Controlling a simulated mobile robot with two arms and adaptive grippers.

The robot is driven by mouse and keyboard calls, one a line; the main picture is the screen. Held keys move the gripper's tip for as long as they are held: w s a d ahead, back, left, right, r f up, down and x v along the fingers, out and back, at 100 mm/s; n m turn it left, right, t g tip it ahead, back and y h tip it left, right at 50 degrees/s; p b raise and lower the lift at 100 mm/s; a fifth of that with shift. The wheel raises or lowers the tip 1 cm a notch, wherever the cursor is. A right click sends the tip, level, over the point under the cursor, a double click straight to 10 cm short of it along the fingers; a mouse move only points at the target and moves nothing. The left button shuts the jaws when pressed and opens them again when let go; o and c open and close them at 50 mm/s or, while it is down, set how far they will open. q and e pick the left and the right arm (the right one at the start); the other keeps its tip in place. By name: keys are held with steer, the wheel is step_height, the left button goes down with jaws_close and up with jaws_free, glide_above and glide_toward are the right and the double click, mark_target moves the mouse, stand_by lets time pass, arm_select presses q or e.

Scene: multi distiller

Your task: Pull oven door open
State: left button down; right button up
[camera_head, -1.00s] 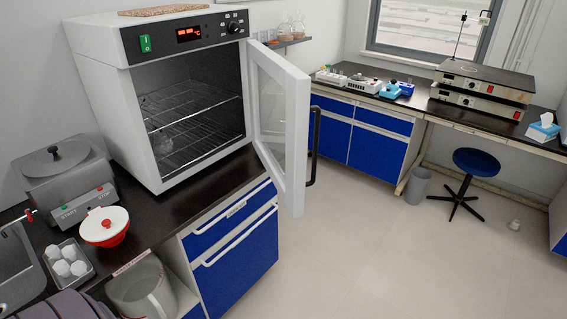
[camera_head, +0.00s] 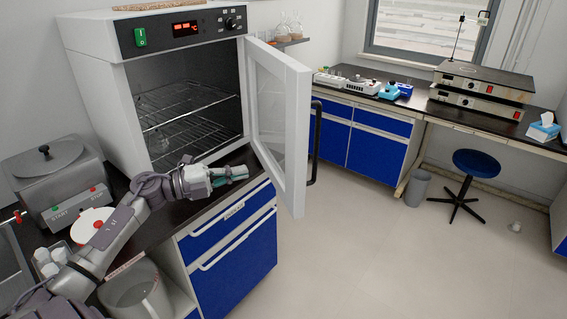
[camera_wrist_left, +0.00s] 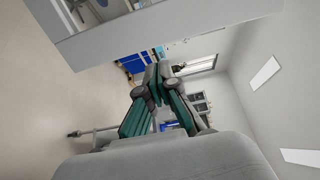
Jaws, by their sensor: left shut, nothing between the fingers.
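The white oven (camera_head: 91,75) stands on the dark counter. Its door (camera_head: 300,131) is swung open to the right, with a dark vertical handle (camera_head: 315,143) on its outer face. The wire racks (camera_head: 184,103) inside are in plain view. My left gripper (camera_head: 242,173) is in front of the oven opening, left of the door's inner side and apart from the handle. Its green-padded fingers are shut and empty; they also show in the left wrist view (camera_wrist_left: 158,92). My right gripper is not in view.
A grey device (camera_head: 48,165), a white-lidded bowl (camera_head: 90,224) and a pot (camera_head: 135,290) are near my left arm. Blue drawers (camera_head: 236,260) are below the counter.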

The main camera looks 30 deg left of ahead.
mark_target(294, 161)
arm_select(q)
steer(key=p+x, duration=0.3)
steer(key=x, duration=0.8)
steer(key=shift+w+r+p, duration=0.1)
steer(key=shift+p, duration=0.25)
steer(key=shift+w+d, duration=0.35)
steer(key=shift+w, duration=0.05)
